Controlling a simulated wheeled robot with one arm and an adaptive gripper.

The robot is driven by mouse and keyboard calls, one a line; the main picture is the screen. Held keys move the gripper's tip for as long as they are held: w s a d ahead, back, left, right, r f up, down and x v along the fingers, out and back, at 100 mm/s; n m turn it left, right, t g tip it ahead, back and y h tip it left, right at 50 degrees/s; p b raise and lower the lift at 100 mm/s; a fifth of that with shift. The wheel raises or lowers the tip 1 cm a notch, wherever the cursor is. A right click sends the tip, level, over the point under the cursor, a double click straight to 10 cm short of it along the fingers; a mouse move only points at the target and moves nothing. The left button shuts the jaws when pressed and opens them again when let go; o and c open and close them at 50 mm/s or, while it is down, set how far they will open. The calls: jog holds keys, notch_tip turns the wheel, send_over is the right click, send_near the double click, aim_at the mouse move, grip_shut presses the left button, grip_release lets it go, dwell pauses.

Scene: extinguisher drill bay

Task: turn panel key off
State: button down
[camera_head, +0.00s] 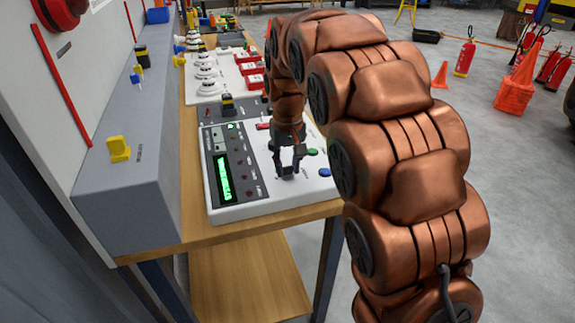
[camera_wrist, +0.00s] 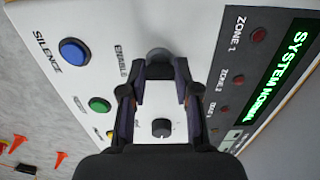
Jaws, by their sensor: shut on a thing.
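The white alarm panel (camera_head: 262,208) lies on the wooden bench, its green display (camera_head: 223,178) lit. In the wrist view the display (camera_wrist: 292,70) reads SYSTEM NORMAL. My gripper (camera_head: 287,166) points down at the panel's face. In the wrist view my gripper (camera_wrist: 158,88) has its fingers on both sides of a small grey round part (camera_wrist: 158,55) near the word ENABLE, seemingly the panel key. It is shut on it, but the fingers hide much of it and I cannot read its angle. A black knob (camera_wrist: 161,128) shows between the finger bases, apart from the tips.
A blue SILENCE button (camera_wrist: 75,50) and a green button (camera_wrist: 99,104) sit beside the fingers. Red zone lamps line the panel's dark strip. White detectors (camera_head: 206,75) and red call points stand farther back.

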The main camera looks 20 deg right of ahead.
aim_at(288, 167)
jog(key=c, duration=0.8)
grip_release()
jog(key=shift+c, duration=0.2)
notch_tip(288, 167, up, 12)
jog(key=shift+s, duration=0.15)
dwell(0.3)
jog(key=s+f+g+p, duration=0.1)
jog(key=s+f+p, duration=0.2)
jog(key=s, duration=1.4)
jog(key=s+f+p, duration=0.3)
jog(key=s+f, duration=0.3)
jog(key=s, duration=1.1)
jog(key=shift+s+g, duration=0.15)
jog(key=shift+g, duration=0.25)
